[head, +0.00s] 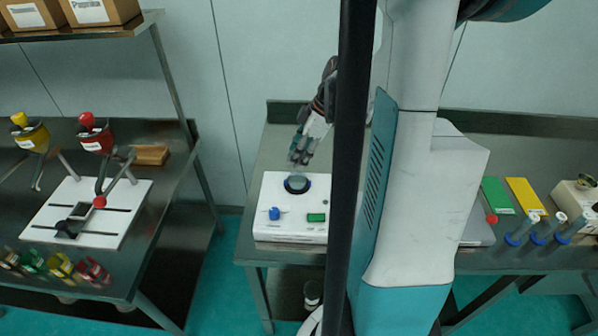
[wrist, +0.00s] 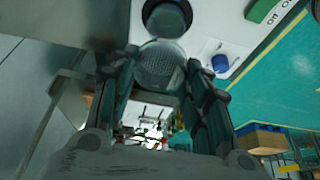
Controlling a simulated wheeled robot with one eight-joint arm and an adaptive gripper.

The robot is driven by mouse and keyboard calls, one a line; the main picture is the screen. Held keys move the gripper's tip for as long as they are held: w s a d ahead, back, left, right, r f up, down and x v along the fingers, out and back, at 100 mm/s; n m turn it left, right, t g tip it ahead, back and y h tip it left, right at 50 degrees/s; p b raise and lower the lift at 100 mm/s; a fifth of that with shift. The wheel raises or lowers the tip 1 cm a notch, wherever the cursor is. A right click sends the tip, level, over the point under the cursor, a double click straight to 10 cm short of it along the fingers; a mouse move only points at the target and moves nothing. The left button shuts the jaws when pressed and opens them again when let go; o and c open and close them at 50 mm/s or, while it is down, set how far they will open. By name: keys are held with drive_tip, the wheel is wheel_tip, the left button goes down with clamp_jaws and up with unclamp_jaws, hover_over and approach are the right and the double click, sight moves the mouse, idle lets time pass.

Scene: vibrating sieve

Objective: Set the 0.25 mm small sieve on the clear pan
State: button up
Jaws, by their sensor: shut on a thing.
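My gripper (head: 302,150) is above the white shaker on the bench in the head view. In the wrist view its two fingers (wrist: 161,68) are shut on a round, grey, meshed sieve (wrist: 163,55), taken as the 0.25 mm small sieve; no size label is readable. The clear pan (head: 297,183) appears as a pale disc inside the dark round seat on the shaker's top. In the wrist view the seat and pan (wrist: 167,16) lie just beyond the sieve. The sieve seems apart from the pan, but the exact gap is unclear.
The shaker (head: 284,228) has a blue knob (head: 274,213) and a green switch (head: 316,217). Clear cylinders on blue bases (head: 537,238) stand at the right. A left bench holds a white board (head: 118,228) with clamps. My column hides the middle of the bench.

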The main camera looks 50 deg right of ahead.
drive_tip(key=shift+f+b, duration=0.7)
drive_tip(key=shift+f, duration=2.25)
drive_tip(key=shift+f, duration=0.2)
drive_tip(key=o, duration=1.1)
drive_tip(key=shift+c, duration=0.2)
drive_tip(key=shift+r, duration=0.1)
drive_tip(key=shift+r, duration=0.1)
drive_tip(key=p+v, duration=0.3)
drive_tip(key=v, duration=0.9)
drive_tip(key=shift+a, duration=0.1)
